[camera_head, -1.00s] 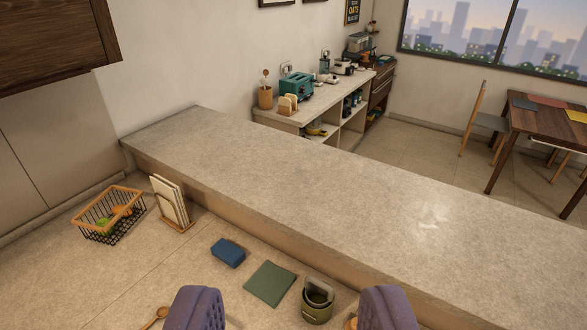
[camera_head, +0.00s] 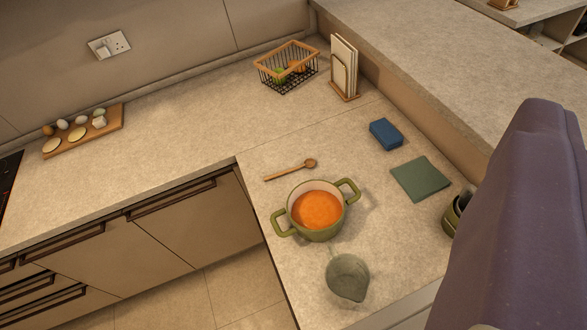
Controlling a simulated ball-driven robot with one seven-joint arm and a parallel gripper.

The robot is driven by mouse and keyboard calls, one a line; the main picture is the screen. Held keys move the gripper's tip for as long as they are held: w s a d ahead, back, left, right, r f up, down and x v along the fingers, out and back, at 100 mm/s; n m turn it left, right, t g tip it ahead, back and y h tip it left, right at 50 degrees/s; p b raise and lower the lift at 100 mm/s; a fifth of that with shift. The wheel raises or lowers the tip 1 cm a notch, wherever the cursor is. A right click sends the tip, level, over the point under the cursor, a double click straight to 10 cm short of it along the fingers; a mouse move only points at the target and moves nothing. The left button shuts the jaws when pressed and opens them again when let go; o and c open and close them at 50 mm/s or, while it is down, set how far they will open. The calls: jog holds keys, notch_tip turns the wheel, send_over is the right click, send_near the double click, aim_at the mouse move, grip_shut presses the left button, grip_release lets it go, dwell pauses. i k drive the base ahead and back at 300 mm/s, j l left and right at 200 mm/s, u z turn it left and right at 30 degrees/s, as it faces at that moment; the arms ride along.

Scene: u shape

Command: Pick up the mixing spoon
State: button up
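The wooden mixing spoon (camera_head: 290,170) lies flat on the counter behind the green soup pot, its bowl end to the right and its handle pointing left. Nothing covers it. One purple padded part of my gripper (camera_head: 520,225) fills the lower right of the view, close to the camera and well apart from the spoon. The other finger is not visible, so I cannot tell whether it is open or shut.
A green pot (camera_head: 317,210) of orange soup stands just in front of the spoon, with a grey jug (camera_head: 347,278) nearer. A blue sponge (camera_head: 385,134), a green cloth (camera_head: 420,178) and a wire basket (camera_head: 287,66) lie around. Counter left of the spoon is clear.

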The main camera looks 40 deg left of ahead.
aim_at(309, 163)
jog(key=k+j+u, duration=0.4)
jog(key=j, duration=0.2)
jog(key=u, duration=0.25)
jog(key=i+j+z, duration=0.1)
jog(key=i+j, duration=1.6)
jog(key=i, duration=0.15)
